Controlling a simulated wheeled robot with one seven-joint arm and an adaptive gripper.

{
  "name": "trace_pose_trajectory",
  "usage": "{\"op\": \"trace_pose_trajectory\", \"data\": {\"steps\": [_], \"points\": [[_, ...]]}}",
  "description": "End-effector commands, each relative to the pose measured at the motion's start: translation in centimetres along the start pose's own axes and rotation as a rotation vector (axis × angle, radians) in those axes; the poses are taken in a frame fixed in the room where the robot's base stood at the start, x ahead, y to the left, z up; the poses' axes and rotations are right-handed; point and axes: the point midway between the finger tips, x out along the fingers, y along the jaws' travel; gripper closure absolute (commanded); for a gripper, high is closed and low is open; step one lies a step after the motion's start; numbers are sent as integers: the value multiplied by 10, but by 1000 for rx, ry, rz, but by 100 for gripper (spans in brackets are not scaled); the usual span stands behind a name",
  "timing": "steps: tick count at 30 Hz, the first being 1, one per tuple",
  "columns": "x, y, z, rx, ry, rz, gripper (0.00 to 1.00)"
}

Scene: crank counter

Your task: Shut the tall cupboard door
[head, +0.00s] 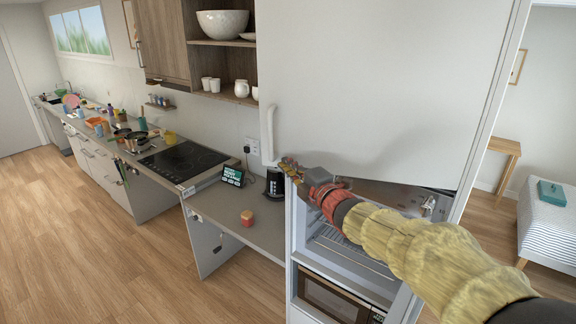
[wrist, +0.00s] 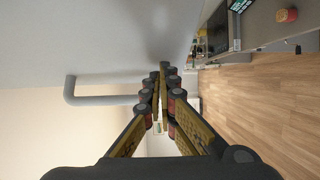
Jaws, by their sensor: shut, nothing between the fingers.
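The tall cupboard door (head: 375,75) is a plain white panel filling the upper middle of the head view. Its left edge stands out past the cupboard's side (head: 289,225), so it looks ajar; the gap behind it is hidden. Its pale bar handle (head: 267,135) is upright near the lower left edge. My gripper (head: 287,163) is shut and empty, near the door's lower left corner and the handle's lower end. Contact with the door cannot be told. In the wrist view the fingertips (wrist: 163,70) are together.
Below the door is an open niche with a wire rack (head: 335,243) and a dark microwave (head: 335,298). Left is a lower counter (head: 262,228) with a red-and-yellow object (head: 247,218), a dark kettle (head: 274,184) and a display (head: 233,175). The wooden floor (head: 90,260) on the left is clear.

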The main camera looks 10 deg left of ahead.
Motion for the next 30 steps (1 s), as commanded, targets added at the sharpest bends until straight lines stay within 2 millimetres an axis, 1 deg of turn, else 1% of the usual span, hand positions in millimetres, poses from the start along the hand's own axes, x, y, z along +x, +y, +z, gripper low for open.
{"op": "trace_pose_trajectory", "data": {"steps": [6,10,21,30], "points": [[0,0,0,0,-1,0,100],[6,-1,5,-1,-15,2,100],[32,-3,30,-4,-92,3,100],[49,-2,50,-4,-149,3,100]]}}
